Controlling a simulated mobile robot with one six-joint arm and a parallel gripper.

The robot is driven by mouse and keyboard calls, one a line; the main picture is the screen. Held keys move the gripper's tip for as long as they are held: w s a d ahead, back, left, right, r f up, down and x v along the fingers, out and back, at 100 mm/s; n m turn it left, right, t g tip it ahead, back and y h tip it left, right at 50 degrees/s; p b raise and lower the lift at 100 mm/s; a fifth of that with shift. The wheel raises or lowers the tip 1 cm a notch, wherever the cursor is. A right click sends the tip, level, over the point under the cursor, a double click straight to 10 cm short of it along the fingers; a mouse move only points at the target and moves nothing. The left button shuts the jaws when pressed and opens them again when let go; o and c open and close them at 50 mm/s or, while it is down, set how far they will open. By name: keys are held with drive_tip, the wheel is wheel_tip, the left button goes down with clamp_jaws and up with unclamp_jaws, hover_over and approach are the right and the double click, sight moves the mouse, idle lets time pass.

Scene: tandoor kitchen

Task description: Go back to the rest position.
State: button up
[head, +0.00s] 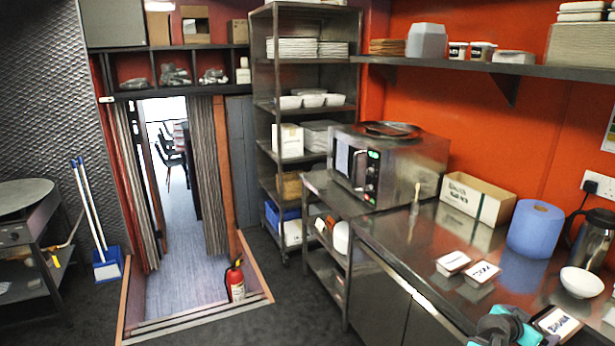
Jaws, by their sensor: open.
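Part of my arm, with dark grey rounded links and teal caps, shows at the bottom right edge of the head view, in front of the steel counter (395,262). No gripper fingers can be made out, and the rest of the arm is cut off by the frame. I cannot tell whether the arm touches anything. Beside it lies a white-lidded tub with a dark label (558,322).
On the counter are two labelled tubs (453,263) (482,273), a white bowl (581,282), a blue paper roll (535,229), a cardboard box (477,198) and a kettle (590,240). A microwave (388,165) stands behind. A fire extinguisher (235,281) stands by the curtained doorway.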

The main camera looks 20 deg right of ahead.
drive_tip(key=w+a+f+n+t+y, duration=0.1)
drive_tip(key=w+a+f+n+y, duration=0.15)
drive_tip(key=w+a+f, duration=0.55)
drive_tip(key=w+a+f+n+y, duration=0.1)
drive_tip(key=w+a+n+y, duration=0.15)
drive_tip(key=w+a, duration=0.65)
drive_tip(key=w+a+f+n+t+y, duration=0.1)
drive_tip(key=w+a+f+n, duration=0.3)
drive_tip(key=a, duration=0.8)
drive_tip(key=w+a+f+n+g+y, duration=0.1)
drive_tip(key=a+f+n+y, duration=0.3)
drive_tip(key=a, duration=1.5)
drive_tip(key=a+f+n+g+y, duration=0.25)
drive_tip(key=a+f+n, duration=0.2)
drive_tip(key=a, duration=1.45)
drive_tip(key=s+f+g+b, duration=0.5)
drive_tip(key=s+f, duration=1.9)
drive_tip(key=s, duration=0.1)
drive_tip(key=shift+s+d+b, duration=0.25)
drive_tip(key=shift+d+b, duration=0.1)
drive_tip(key=shift+d, duration=0.05)
drive_tip(key=shift+m+y, duration=0.25)
